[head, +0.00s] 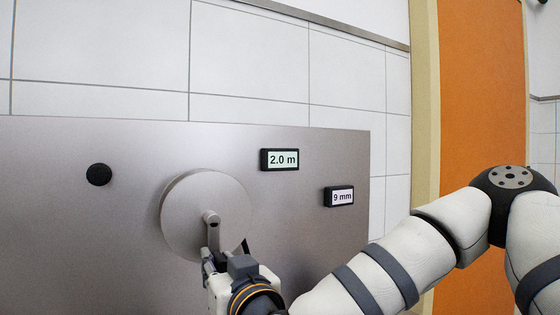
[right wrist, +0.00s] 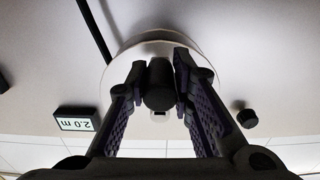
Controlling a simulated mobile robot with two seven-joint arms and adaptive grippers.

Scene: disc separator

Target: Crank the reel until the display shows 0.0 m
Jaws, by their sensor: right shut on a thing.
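The reel (head: 180,215) is a round grey disc on a grey metal panel (head: 60,240). A short crank arm (head: 212,232) runs from its centre down the picture to the handle, which my gripper hides in the head view. The display (head: 279,160), up and right of the reel, reads 2.0 m. My right gripper (head: 220,262) is at the crank's lower end, below the reel's centre. In the right wrist view its fingers stand on both sides of the dark crank handle (right wrist: 160,88), shut on it. My left gripper is not in view.
A second small display (head: 339,196) reads 9 mm. A black knob (head: 99,174) sits on the panel left of the reel. A dark strip (right wrist: 97,35) runs along the panel towards the reel. Behind are a white tiled wall (head: 250,50) and an orange panel (head: 480,90).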

